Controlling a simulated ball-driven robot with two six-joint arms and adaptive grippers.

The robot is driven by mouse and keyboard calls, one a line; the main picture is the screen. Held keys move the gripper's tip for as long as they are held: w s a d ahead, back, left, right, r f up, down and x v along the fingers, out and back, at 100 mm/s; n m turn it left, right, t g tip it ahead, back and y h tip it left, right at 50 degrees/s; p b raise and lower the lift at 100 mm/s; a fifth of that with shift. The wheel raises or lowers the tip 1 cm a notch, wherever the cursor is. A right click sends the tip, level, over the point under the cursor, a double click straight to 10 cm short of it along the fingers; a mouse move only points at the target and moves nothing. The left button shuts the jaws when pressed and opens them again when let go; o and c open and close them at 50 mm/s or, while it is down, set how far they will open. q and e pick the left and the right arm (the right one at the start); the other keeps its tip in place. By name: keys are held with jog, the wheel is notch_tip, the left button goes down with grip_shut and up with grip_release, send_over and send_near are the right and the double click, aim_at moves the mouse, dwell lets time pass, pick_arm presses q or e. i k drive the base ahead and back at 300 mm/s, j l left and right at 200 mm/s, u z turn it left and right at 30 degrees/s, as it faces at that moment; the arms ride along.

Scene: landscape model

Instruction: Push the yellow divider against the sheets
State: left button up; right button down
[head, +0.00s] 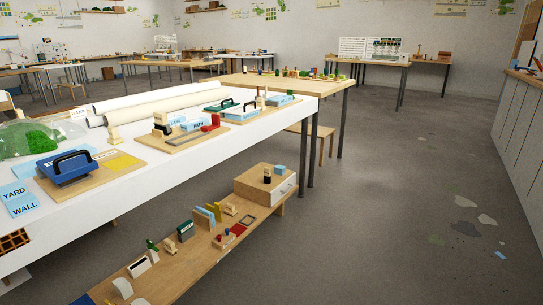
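On the low wooden bench, a small upright yellow panel (203,216) stands near the middle and looks like the yellow divider. Thin upright pale blue and yellow pieces (216,210) stand close beside it and may be the sheets. They are too small here to tell whether they touch the divider. Neither of my grippers is in view.
The low bench (262,208) also holds a wooden box (266,184), a green-and-white block (185,231) and several small pieces. The white table (60,225) stands beside and above it, carrying a blue handled block (68,168) and paper rolls (160,103). Grey floor (380,230) at right is mostly clear.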

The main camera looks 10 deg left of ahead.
aim_at(216, 210)
jog(key=i+u, duration=0.15)
jog(key=i, duration=1.4)
